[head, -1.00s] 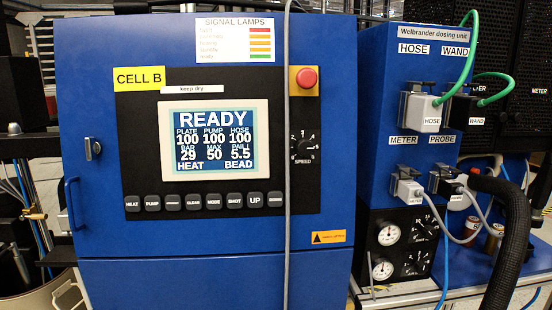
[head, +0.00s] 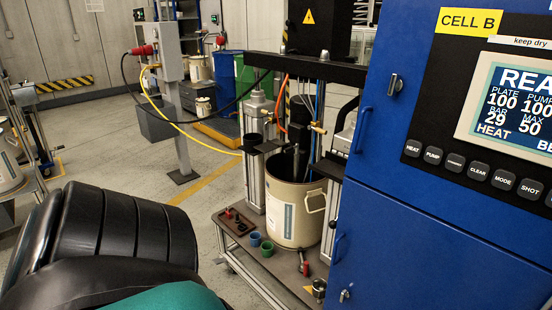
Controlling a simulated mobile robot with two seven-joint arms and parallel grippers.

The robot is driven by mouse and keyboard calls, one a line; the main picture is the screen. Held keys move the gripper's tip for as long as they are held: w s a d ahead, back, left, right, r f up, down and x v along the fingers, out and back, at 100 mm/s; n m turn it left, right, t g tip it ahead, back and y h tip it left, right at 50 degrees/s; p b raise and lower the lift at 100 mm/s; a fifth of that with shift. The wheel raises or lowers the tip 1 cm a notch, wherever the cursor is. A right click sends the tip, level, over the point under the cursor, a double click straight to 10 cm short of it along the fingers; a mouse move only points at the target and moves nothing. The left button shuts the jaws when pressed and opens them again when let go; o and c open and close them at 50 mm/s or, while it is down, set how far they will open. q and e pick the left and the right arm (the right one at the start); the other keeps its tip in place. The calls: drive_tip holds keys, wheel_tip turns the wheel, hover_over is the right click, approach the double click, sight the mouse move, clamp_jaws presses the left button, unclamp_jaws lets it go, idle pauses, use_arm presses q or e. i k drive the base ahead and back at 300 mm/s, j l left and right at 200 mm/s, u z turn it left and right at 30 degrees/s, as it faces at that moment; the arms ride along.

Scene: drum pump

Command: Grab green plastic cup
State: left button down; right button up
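A small green plastic cup (head: 267,250) stands on the pump's low base plate (head: 237,257) in the head view, in front of the large beige drum (head: 290,212). A similar blue cup (head: 254,240) stands just left of it and behind. Both cups look upright; their insides are too small to make out. Neither of my grippers is in view. A large black ribbed shape and a teal patch fill the lower left corner, probably part of my own arm.
The blue cabinet (head: 440,215) fills the right side. A dark tray (head: 232,222) with small parts lies left of the cups, and a red-handled piece (head: 303,262) to their right. A grey post (head: 180,130) with hanging cables stands behind; open floor lies at left.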

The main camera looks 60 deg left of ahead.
sight(267, 247)
drive_tip(key=u, duration=2)
drive_tip(key=z, duration=0.45)
drive_tip(key=i+j+z, duration=0.25)
drive_tip(key=z, duration=0.15)
drive_tip(key=i+j+z, duration=0.15)
drive_tip(key=j+z, duration=0.2)
drive_tip(key=j, duration=0.15)
drive_tip(key=i+j+z, duration=0.15)
drive_tip(key=j, duration=0.3)
drive_tip(key=j+z, duration=0.15)
drive_tip(key=j, duration=0.3)
drive_tip(key=i+j, duration=0.1)
drive_tip(key=j, duration=0.35)
drive_tip(key=i+j, duration=0.1)
drive_tip(key=j, duration=0.4)
drive_tip(key=i+j+z, duration=0.1)
drive_tip(key=j, duration=0.35)
drive_tip(key=i+j, duration=0.1)
drive_tip(key=j, duration=0.4)
drive_tip(key=i+j, duration=0.1)
drive_tip(key=j, duration=0.35)
